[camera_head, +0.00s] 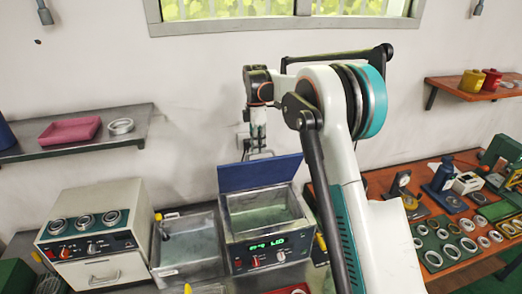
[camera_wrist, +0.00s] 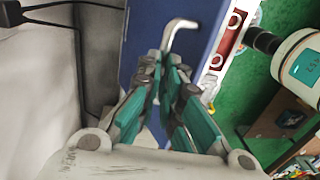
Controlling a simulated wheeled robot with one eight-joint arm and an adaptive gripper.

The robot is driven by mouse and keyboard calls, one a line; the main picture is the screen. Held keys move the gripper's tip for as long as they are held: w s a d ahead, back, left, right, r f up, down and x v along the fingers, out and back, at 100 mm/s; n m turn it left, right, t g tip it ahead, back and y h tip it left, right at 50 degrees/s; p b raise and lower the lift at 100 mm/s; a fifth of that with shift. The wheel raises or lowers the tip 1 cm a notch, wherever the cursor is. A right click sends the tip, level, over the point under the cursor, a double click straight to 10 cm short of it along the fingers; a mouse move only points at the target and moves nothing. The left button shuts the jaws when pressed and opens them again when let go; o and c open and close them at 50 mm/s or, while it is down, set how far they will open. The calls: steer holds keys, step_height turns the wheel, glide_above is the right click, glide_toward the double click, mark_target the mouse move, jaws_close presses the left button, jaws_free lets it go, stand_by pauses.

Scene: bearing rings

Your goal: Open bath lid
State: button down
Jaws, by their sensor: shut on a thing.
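The bath (camera_head: 271,252) is a grey metal tank with a green lit display and red and black knobs, in the middle of the head view. Its blue lid (camera_head: 260,174) stands tilted up at the back edge, so the inside of the tank shows. My gripper (camera_head: 257,148) is at the lid's upper edge. In the wrist view, my gripper (camera_wrist: 172,88) is shut on the pale bent handle (camera_wrist: 181,27) of the blue lid (camera_wrist: 143,45). The exact contact at the fingertips is partly hidden.
A second metal tank (camera_head: 190,246) stands left of the bath, beside a machine with round dials (camera_head: 92,240). On the right, an orange table (camera_head: 440,285) holds several rings and tools. Shelves (camera_head: 75,145) are on the wall. My arm covers the area right of the bath.

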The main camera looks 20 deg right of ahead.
steer(key=shift+w+f+g, duration=0.15)
steer(key=shift+w+f, duration=0.15)
steer(key=shift+w, duration=0.25)
steer(key=shift+w+f+g, duration=0.15)
steer(key=shift+w+f, duration=0.1)
steer(key=shift+w, duration=0.3)
steer(key=c, duration=1.7)
jaws_free()
steer(key=shift+w+f, duration=0.1)
steer(key=shift+o, duration=0.6)
steer(key=shift+w+f, duration=0.15)
steer(key=shift+w, duration=0.1)
steer(key=shift+o, duration=1.1)
steer(key=shift+c, duration=0.2)
